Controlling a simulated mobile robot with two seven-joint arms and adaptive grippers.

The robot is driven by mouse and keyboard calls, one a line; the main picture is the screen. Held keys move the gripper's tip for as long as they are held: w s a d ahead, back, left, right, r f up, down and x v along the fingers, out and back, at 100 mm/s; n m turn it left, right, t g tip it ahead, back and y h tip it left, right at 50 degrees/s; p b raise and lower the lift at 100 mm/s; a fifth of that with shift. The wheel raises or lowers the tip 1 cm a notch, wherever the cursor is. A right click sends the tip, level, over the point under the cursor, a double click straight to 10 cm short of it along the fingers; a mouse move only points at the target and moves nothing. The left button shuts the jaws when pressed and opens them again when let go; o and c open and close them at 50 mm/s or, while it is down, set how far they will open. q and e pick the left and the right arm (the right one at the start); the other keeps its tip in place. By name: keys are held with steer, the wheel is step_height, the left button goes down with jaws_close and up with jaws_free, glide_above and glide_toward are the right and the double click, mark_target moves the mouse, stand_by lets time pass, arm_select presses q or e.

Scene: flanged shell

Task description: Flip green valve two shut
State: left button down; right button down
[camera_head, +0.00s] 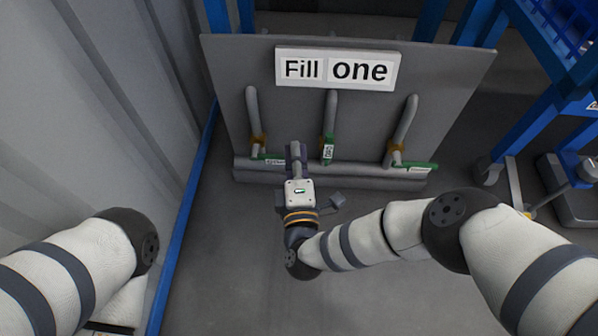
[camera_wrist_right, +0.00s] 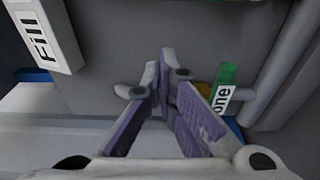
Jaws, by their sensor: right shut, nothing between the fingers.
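A grey panel (camera_head: 225,110) carries three pipes with green-handled valves. The left handle (camera_head: 270,158) lies sideways; the middle handle (camera_head: 328,150) points along its pipe; the right handle (camera_head: 418,165) lies sideways. Their labels are too small to read in the head view. My right gripper (camera_head: 297,150) is in front of the panel between the left and middle handles, shut and empty. In the right wrist view its fingertips (camera_wrist_right: 165,68) meet, apart from a green handle (camera_wrist_right: 222,92) labelled "one". A strip of green shows at that view's top edge. My left gripper is out of view.
A "Fill one" sign (camera_head: 337,68) sits at the panel's top. A grey pipe (camera_head: 310,178) runs along its lower edge. A corrugated wall (camera_head: 110,100) stands at left, and blue metal frames (camera_head: 525,125) at right. The floor (camera_head: 380,300) before the panel is clear.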

mark_target(328, 146)
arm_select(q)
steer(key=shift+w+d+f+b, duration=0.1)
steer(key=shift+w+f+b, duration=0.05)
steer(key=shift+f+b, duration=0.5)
arm_select(e)
steer(key=d, duration=0.1)
steer(key=w+d, duration=0.1)
steer(key=d, duration=0.1)
steer(key=shift+w+d, duration=0.25)
steer(key=shift+d, duration=0.1)
arm_select(q)
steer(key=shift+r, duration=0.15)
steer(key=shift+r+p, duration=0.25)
steer(key=shift+p, duration=0.4)
arm_select(e)
steer(key=shift+d+r+m, duration=0.15)
steer(key=shift+d+m, duration=0.05)
steer(key=shift+m, duration=0.2)
